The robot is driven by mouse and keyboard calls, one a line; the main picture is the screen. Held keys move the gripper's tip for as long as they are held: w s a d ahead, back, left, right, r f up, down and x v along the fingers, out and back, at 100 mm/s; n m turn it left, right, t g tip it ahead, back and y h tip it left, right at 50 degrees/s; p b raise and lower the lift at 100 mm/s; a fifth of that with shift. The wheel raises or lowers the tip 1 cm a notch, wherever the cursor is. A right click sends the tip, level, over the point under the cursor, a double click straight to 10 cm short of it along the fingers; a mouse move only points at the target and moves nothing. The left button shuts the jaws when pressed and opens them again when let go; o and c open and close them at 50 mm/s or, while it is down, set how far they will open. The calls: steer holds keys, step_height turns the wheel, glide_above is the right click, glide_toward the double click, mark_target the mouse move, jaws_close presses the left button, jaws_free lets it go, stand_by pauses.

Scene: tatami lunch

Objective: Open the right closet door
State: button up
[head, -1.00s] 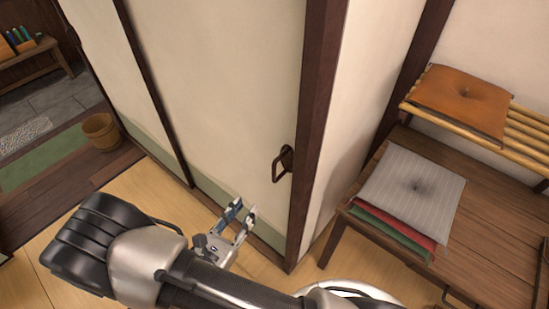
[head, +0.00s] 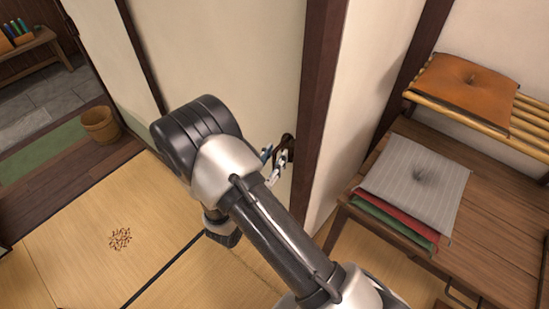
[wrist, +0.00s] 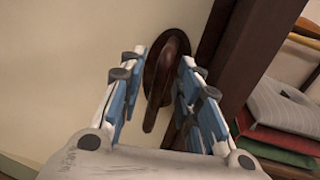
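The right closet door (head: 215,60) is a cream panel in a dark wood frame and stands closed against the post in the head view. Its dark handle (head: 288,143) sits near the door's right edge, partly hidden by my gripper (head: 272,164). In the wrist view the handle (wrist: 160,88) is a dark loop on an oval plate. My gripper (wrist: 157,95) is open there, with one blue-and-white finger on each side of the handle. Whether the fingers touch it I cannot tell.
A dark post (head: 322,100) stands just right of the door. Beyond it is a wooden bench (head: 490,220) with a grey striped cushion (head: 415,175). A wooden bucket (head: 101,125) stands at the left. A small brown pile (head: 120,239) lies on the tatami floor.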

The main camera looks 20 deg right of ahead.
steer(key=shift+w+d, duration=0.1)
steer(key=shift+w, duration=0.05)
jaws_close()
stand_by(0.4)
